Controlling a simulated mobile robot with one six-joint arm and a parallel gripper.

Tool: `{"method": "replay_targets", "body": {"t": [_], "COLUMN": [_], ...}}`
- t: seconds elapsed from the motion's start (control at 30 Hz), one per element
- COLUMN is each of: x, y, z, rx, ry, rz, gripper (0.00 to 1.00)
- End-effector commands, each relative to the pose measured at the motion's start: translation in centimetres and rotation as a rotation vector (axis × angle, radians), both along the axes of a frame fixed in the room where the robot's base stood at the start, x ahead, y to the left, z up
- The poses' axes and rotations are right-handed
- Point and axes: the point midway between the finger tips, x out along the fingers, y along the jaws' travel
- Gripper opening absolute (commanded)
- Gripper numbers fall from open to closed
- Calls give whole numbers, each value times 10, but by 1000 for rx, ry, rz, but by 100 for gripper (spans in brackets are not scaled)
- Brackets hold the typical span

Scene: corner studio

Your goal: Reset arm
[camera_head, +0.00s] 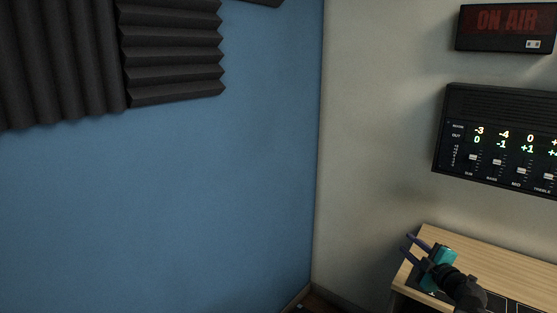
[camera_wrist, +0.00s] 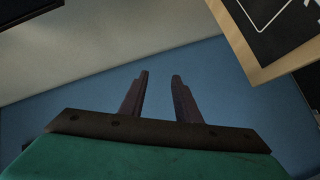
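My gripper (camera_head: 413,247) shows at the lower right of the head view, in front of the left end of a wooden desk (camera_head: 447,243). In the wrist view my gripper (camera_wrist: 159,76) has its two dark fingers apart with a clear gap between them. Nothing is between the fingers. The fingers point toward the blue wall (camera_wrist: 225,70), with the desk's edge at the upper right.
A mixer panel with sliders (camera_head: 500,140) and an "ON AIR" sign (camera_head: 506,27) are on the pale wall (camera_head: 380,110) above the desk. Dark foam panels (camera_head: 170,45) cover the upper blue wall. A dark mat (camera_wrist: 280,25) lies on the desk.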

Motion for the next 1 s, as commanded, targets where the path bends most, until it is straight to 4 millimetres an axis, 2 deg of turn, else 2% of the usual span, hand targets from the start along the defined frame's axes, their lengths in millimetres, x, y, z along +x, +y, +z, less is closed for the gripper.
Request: {"method": "replay_targets", "body": {"t": [0.03,0.2,0.57,0.77,1.0], "x": [6,20,32,25,-2], "y": [14,46,104,129,153], "z": [-14,-53,-146,-208,-292], "rx": [28,119,303,391,477], "ry": [6,23,101,178,313], "rz": [5,-12,-111,-205,-355], "gripper": [30,30,30,30,30]}}
